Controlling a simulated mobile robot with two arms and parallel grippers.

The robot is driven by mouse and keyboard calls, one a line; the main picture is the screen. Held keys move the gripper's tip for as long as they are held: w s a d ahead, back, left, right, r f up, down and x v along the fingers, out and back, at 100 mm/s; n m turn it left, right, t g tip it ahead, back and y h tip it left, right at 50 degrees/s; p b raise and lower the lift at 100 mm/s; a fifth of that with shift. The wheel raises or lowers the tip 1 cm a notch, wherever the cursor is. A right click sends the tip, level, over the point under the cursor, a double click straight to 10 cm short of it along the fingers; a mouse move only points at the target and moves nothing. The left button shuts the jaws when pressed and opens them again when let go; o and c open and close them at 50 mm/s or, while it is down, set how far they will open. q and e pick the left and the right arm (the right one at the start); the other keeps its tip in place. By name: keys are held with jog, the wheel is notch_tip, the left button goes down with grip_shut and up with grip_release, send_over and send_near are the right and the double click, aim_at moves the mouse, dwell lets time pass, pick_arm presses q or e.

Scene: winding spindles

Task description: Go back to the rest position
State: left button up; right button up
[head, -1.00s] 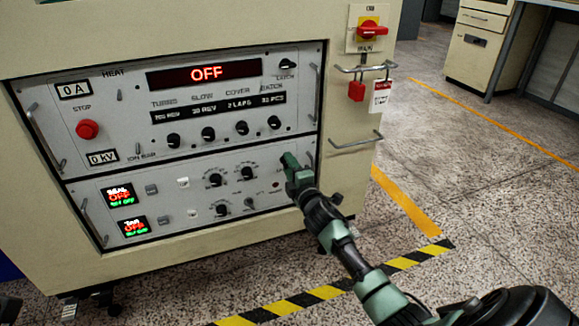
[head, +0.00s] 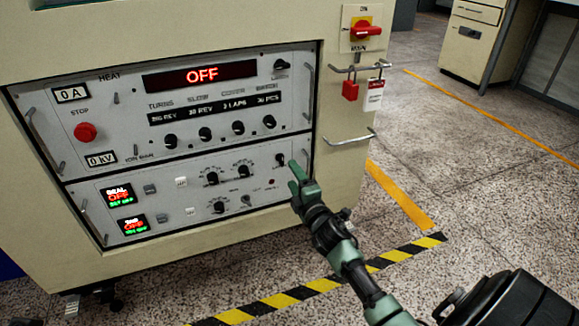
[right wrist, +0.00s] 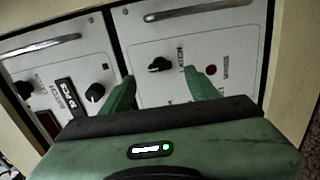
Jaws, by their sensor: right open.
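My right gripper (head: 299,178) is green and open, with nothing between its fingers. In the head view it is in front of the lower right part of the control panel (head: 150,213). In the right wrist view its two fingers (right wrist: 163,88) point at the panel, with a black knob (right wrist: 158,64) showing beyond and between them. The same knob shows in the head view (head: 281,159), just above left of the fingertips. The gripper appears apart from the knob. My left gripper is not in view.
The cream cabinet carries an upper panel with a red OFF display (head: 200,76), a red stop button (head: 85,132) and several knobs. A red main switch (head: 366,29), a red padlock (head: 350,89) and a handle (head: 349,136) are at its right edge. Open floor lies right, past striped tape (head: 320,285).

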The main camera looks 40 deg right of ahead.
jog(key=shift+s+a, duration=0.1)
jog(key=shift+s, duration=0.25)
